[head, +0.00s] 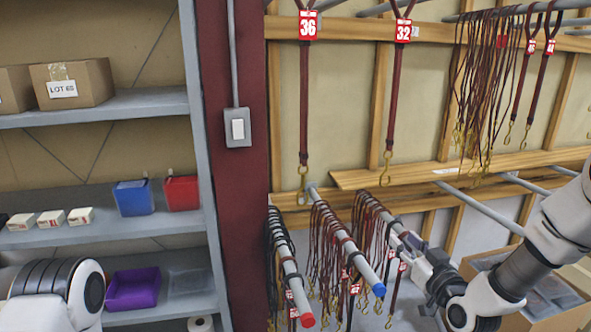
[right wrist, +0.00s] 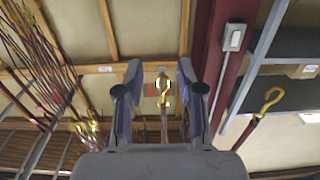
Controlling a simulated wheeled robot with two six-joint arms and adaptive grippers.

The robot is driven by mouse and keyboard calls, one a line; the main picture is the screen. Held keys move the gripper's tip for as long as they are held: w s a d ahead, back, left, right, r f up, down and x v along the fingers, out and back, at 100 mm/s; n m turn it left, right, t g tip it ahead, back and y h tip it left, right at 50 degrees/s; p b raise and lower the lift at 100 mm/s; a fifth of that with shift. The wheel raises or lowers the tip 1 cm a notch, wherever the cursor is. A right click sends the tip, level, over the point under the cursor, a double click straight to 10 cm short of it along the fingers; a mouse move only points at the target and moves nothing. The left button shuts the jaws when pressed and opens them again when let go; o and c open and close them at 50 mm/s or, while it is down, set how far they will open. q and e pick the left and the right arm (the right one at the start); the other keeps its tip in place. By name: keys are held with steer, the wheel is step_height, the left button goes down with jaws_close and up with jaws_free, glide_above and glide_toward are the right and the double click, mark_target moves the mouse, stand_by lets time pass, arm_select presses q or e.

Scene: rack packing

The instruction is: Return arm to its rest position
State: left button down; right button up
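My right arm (head: 545,248) reaches in from the right in the head view. Its gripper (head: 412,248) is beside the lower rack rods and the hanging dark red straps. In the right wrist view the two fingers (right wrist: 160,92) stand apart, so the gripper is open. A brass clip (right wrist: 162,82) on a strap shows between them; it looks beyond the fingers, not clamped. Only a rounded link of my left arm (head: 55,292) shows at the lower left of the head view. My left gripper is outside the picture.
Red-ended (head: 307,319) and blue-ended (head: 379,289) rods stick out, hung with straps. Straps tagged 36 (head: 307,25) and 32 (head: 403,30) hang above. A dark red post (head: 233,200) and grey shelves (head: 100,107) stand left. An open cardboard box (head: 570,318) is at the lower right.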

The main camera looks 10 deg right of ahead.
steer(key=s+a+f+g, duration=0.2)
steer(key=s+f, duration=0.2)
steer(key=f, duration=0.4)
steer(key=s+a+f+n+g, duration=0.1)
steer(key=s+a+f+g, duration=0.2)
steer(key=f, duration=0.5)
steer(key=s+a+f+g, duration=0.2)
steer(key=s+f, duration=0.2)
steer(key=f, duration=0.4)
steer(key=s+f+m+g, duration=0.1)
steer(key=s+f+g, duration=0.4)
steer(key=s, duration=0.7)
steer(key=s+f+m+g+h, duration=0.1)
steer(key=s+f+g, duration=0.5)
steer(key=s, duration=0.7)
steer(key=shift+s+m+h, duration=0.25)
steer(key=shift+m+h, duration=0.05)
steer(key=shift+w+f, duration=0.1)
steer(key=shift+a, duration=0.1)
